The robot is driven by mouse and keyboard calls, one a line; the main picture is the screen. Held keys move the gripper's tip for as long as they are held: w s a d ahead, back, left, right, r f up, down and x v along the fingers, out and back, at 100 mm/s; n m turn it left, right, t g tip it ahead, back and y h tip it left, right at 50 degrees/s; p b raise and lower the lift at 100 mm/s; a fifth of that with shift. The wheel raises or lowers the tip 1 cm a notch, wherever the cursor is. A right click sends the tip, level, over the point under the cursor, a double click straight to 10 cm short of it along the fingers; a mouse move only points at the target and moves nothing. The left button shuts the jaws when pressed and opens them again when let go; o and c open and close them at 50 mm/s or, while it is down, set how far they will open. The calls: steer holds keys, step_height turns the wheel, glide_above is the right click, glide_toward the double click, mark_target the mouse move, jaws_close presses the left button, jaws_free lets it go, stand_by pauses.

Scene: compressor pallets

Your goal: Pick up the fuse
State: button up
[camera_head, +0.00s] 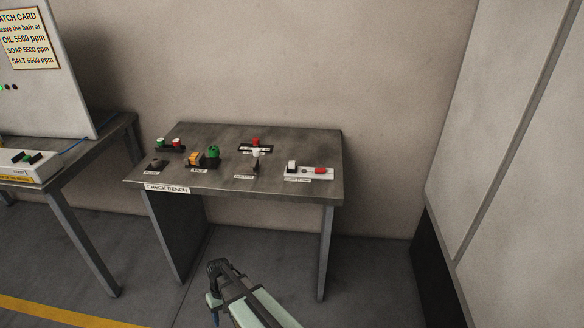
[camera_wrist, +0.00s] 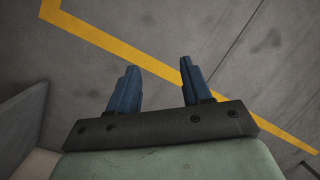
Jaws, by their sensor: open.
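The check bench (camera_head: 225,185) carries several small items, and I cannot tell for certain which one is the fuse. My gripper (camera_head: 213,301) is low in front of the bench, apart from all of these. In the wrist view its two blue fingers (camera_wrist: 159,68) are spread with nothing between them.
An orange block (camera_head: 195,157) and a green knob (camera_head: 213,152) sit mid-left on the bench, with a dark holder with red and green tops (camera_head: 171,147) behind. Another table (camera_head: 75,165) stands left. A pale panel (camera_head: 520,150) stands right. Floor around my gripper is clear.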

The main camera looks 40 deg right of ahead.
steer(key=w+d+r+t+y, duration=0.1)
steer(key=w+d+r+t, duration=0.1)
steer(key=w+r, duration=0.85)
steer(key=w+d+r+t, duration=0.2)
steer(key=w+d+r, duration=0.1)
steer(key=w+r, duration=0.8)
steer(key=w+d+r+n+t, duration=0.1)
steer(key=w+d+r, duration=0.4)
steer(key=r, duration=0.3)
steer(key=w+d+r+n+t, duration=0.1)
steer(key=w+d+r, duration=0.3)
steer(key=d+r, duration=0.3)
steer(key=s+d+r+n, duration=0.1)
steer(key=d+r, duration=0.3)
steer(key=d, duration=0.2)
steer(key=d+r+n, duration=0.2)
steer(key=d+r, duration=0.1)
steer(key=d, duration=0.3)
steer(key=n, duration=0.5)
glide_above(293, 162)
steer(key=s+d, duration=0.2)
step_height(293, 162, down, 5)
steer(key=shift+a, duration=0.15)
steer(key=shift+x, duration=2.65)
steer(key=shift+w, duration=0.2)
